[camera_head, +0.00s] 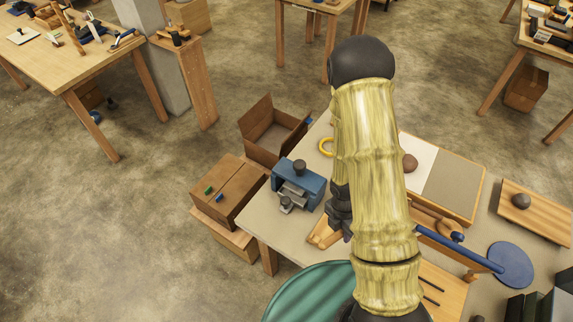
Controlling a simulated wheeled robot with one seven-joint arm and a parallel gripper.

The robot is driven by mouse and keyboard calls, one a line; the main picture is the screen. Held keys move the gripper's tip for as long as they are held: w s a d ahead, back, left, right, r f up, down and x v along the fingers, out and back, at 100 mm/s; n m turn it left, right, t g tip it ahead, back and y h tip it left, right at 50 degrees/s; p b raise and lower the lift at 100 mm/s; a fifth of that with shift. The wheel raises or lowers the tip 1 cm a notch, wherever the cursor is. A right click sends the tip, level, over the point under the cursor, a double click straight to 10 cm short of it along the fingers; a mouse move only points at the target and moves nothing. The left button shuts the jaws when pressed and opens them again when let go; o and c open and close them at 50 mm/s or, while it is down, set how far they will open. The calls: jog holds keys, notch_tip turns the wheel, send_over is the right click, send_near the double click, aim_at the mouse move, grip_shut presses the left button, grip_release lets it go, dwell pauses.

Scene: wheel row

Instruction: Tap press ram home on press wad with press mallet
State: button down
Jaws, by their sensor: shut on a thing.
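My gripper (340,211) is dark and points down over the table, left of my yellowish arm, which hides much of it. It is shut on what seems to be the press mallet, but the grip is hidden. A light wooden piece (322,236) shows right by the fingertips; I cannot tell whether it is part of the mallet or lies on the table. A blue metal device with grey jaws (299,184) stands left of my gripper, apart from it. I cannot make out the press ram or the press wad; they may be behind my arm.
An open brown box (271,134) and a wooden chest (228,190) stand left of the table (262,224).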

jog(key=w+f+m+t+y+b, duration=0.1)
jog(key=w+f+m+b, duration=0.1)
jog(key=w+m, duration=0.5)
jog(key=w+a+f+m+y+b, duration=0.1)
jog(key=w+m, duration=0.7)
jog(key=m, duration=0.9)
notch_tip(320, 180, down, 4)
jog(key=shift+a+r+m+t+y+b, duration=0.15)
jog(key=shift+r+m+t+y+b, duration=0.2)
jog(key=shift+y+b, duration=0.55)
jog(key=shift+f, duration=0.1)
